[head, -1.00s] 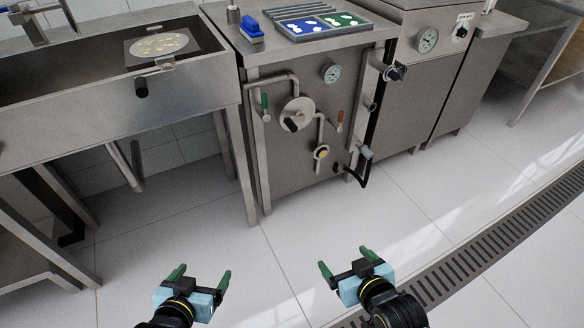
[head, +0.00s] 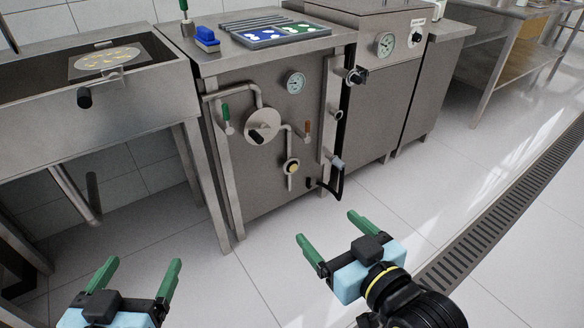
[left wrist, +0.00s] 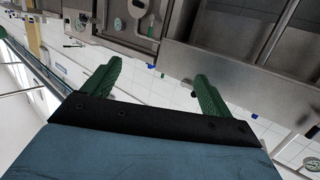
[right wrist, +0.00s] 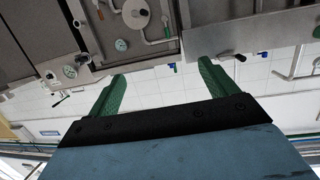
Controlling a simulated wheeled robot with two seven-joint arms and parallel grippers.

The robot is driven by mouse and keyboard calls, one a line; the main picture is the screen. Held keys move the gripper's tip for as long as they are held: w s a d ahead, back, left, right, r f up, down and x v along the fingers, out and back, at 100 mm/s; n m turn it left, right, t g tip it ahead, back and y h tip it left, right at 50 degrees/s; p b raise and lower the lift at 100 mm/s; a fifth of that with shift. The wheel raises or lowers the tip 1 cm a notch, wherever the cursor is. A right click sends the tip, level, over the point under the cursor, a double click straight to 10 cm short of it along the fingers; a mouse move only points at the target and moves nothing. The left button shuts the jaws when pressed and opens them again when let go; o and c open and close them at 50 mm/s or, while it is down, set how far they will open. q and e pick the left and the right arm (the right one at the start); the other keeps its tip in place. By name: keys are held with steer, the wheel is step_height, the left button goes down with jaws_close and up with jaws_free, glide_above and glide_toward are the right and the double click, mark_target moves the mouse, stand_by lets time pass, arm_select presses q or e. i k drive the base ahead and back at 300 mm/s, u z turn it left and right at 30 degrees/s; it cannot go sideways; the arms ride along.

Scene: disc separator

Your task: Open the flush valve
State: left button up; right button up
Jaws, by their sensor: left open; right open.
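The grey steel cabinet (head: 262,182) carries pipes and valves on its front. A green lever handle (head: 227,116) is at the left pipe, and a brown lever handle (head: 307,128) is at the right. A round plate with a black handle (head: 258,134) sits between them, and a yellow-centred knob (head: 292,167) is below. I cannot tell which of these is the flush valve. My left gripper (head: 145,262) is open and empty, low at the left, apart from the cabinet. My right gripper (head: 326,226) is open and empty, in front of the cabinet's lower right. Neither touches a valve.
A steel sink (head: 95,122) with a tray stands left of the cabinet. A blue brush (head: 207,38) and a compartment tray (head: 275,37) lie on the cabinet top. A black-handled latch (head: 333,182) juts from its right edge. A floor grate (head: 500,200) runs right; tiled floor is clear.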

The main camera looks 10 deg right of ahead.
mark_target(307, 140)
steer(key=k, duration=0.6)
steer(key=z, duration=0.55)
steer(key=i, duration=1.65)
steer(key=u, duration=0.55)
steer(key=i, duration=0.45)
